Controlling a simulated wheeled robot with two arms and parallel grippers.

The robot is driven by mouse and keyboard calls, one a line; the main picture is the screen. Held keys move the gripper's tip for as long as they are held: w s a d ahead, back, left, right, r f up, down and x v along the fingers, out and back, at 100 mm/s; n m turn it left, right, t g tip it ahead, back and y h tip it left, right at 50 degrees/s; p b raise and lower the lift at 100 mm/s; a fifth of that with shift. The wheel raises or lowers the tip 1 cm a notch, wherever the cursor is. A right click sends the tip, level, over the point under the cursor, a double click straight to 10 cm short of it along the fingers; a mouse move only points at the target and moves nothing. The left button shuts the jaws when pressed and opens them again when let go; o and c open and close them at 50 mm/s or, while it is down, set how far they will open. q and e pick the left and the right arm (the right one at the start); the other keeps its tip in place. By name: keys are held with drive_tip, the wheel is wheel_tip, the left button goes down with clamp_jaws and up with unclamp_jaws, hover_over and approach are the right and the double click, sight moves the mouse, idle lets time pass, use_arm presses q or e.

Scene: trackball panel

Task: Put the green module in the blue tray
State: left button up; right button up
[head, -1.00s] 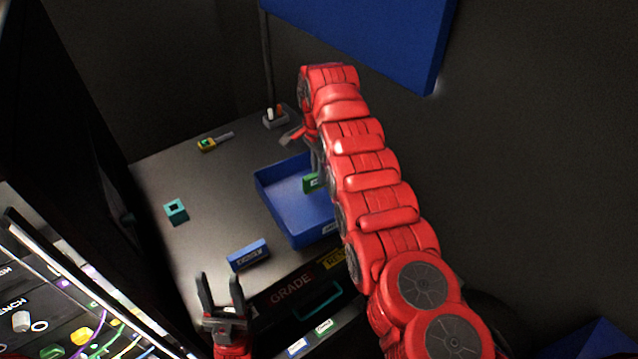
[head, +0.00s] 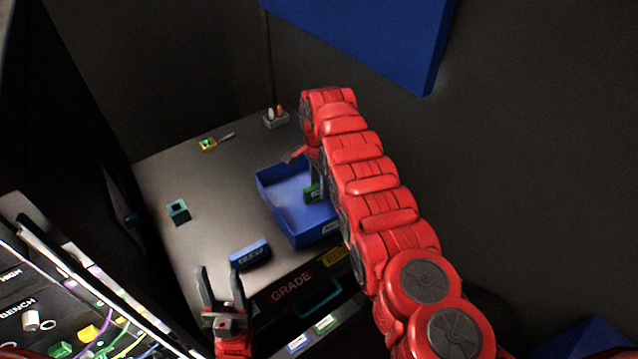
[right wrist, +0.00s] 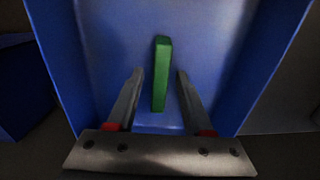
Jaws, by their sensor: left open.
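The green module (head: 311,192) is inside the blue tray (head: 274,213), near its right side and partly hidden by my right arm. In the right wrist view the module (right wrist: 161,88) stands as a narrow green bar over the tray floor. My right gripper (right wrist: 160,72) is open, with one finger on each side of the module and a visible gap at both sides. Whether the module rests on the tray floor is hard to tell. My left gripper (head: 224,292) is open and empty, in front of the table near the blue block.
A blue labelled block (head: 250,255) lies in front of the tray. A teal hollow cube (head: 179,211) sits left, a yellow-green piece (head: 208,144) at the back left, and a small grey holder (head: 276,119) at the back. A lit panel (head: 70,300) stands front left. The table's left part is mostly clear.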

sight(319, 185)
drive_tip(key=shift+r, duration=0.25)
wheel_tip(319, 185, up, 7)
drive_tip(key=b, duration=0.3)
wheel_tip(319, 185, up, 5)
drive_tip(key=p, duration=0.5)
drive_tip(key=shift+f, duration=0.1)
